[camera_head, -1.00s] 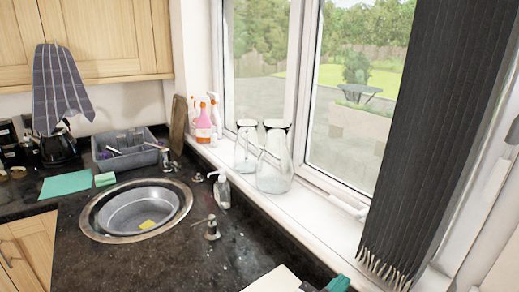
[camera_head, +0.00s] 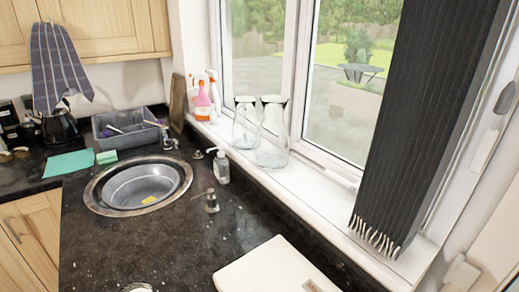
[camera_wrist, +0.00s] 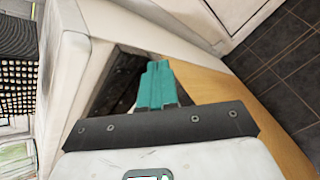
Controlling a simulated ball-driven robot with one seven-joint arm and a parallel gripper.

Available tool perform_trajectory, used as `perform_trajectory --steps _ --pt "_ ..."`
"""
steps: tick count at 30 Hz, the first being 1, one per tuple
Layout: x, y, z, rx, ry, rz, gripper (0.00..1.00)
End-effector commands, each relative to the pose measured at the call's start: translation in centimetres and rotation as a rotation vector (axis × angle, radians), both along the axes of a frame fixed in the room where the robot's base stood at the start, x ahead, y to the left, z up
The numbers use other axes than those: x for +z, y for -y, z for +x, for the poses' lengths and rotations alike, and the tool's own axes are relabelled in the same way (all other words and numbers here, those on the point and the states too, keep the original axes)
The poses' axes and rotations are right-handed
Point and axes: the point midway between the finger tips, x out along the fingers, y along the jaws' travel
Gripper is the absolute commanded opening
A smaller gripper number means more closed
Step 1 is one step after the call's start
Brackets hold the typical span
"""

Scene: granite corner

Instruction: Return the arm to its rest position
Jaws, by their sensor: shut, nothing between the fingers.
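My gripper (camera_wrist: 155,88) shows in the wrist view as two teal fingers pressed together, with nothing between them. It is not visible in the head view. In the wrist view the fingers appear in front of a dark surface (camera_wrist: 112,85) and a wooden panel (camera_wrist: 215,88). I cannot tell the exact distance from the fingers to either one.
In the head view, a white box-like thing (camera_head: 265,268) stands on the dark worktop (camera_head: 150,245). A sink (camera_head: 140,185), soap bottle (camera_head: 221,168), glass jars (camera_head: 270,135), spray bottles (camera_head: 203,100) and dish rack (camera_head: 127,128) stand beyond. Dark floor tiles (camera_wrist: 290,75) show in the wrist view.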

Motion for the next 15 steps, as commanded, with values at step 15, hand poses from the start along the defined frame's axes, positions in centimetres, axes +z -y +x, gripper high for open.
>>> perform_trajectory --steps 15 --pt "-9.6 3.3 -20.7 -1.172 0.202 0.961 0.0"
